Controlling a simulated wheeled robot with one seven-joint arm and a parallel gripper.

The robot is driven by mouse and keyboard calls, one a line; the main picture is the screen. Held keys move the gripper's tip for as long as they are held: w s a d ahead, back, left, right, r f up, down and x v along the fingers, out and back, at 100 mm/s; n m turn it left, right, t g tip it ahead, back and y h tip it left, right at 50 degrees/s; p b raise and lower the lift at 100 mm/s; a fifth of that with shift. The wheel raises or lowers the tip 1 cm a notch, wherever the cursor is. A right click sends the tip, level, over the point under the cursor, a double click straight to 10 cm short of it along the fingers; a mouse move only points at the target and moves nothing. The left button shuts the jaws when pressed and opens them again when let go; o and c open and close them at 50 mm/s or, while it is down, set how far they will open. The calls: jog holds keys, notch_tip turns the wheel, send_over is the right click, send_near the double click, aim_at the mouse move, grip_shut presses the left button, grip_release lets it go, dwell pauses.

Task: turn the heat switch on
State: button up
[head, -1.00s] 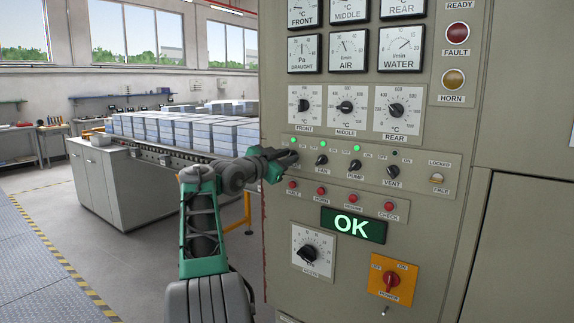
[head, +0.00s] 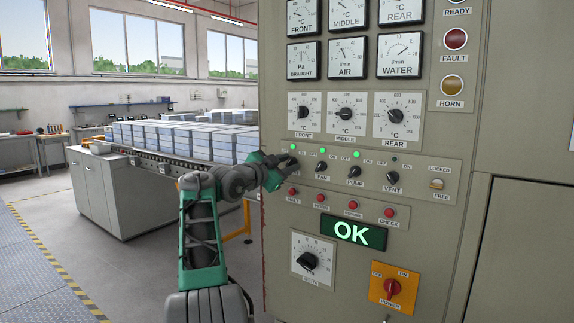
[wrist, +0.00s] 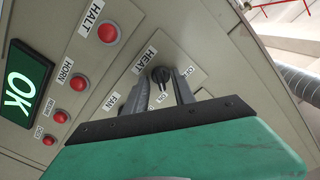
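The heat switch is a small black rotary knob; it shows in the wrist view (wrist: 161,77) with its HEAT label beside it. Its handle appears to point toward the ON mark, with OFF off to the right. My gripper (head: 287,163) is at this switch, the leftmost of the panel's switch row, and covers most of it in the head view. In the wrist view my gripper's fingers (wrist: 161,88) stand on either side of the knob, with small gaps that look clear of it. The lamp (head: 292,147) above the switch glows green.
To the right are the fan switch (head: 320,167), pump switch (head: 354,171) and vent switch (head: 393,177). Red buttons (head: 321,198) sit below, above the green OK display (head: 352,231). A loaded conveyor (head: 165,158) runs left of the cabinet (head: 440,235).

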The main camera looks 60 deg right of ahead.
jog(key=shift+a, duration=0.1)
jog(key=w+a+b, duration=0.1)
jog(key=a, duration=0.6)
jog(key=shift+a+b, duration=0.3)
jog(key=shift+b, duration=0.1)
jog(key=shift+w, duration=0.1)
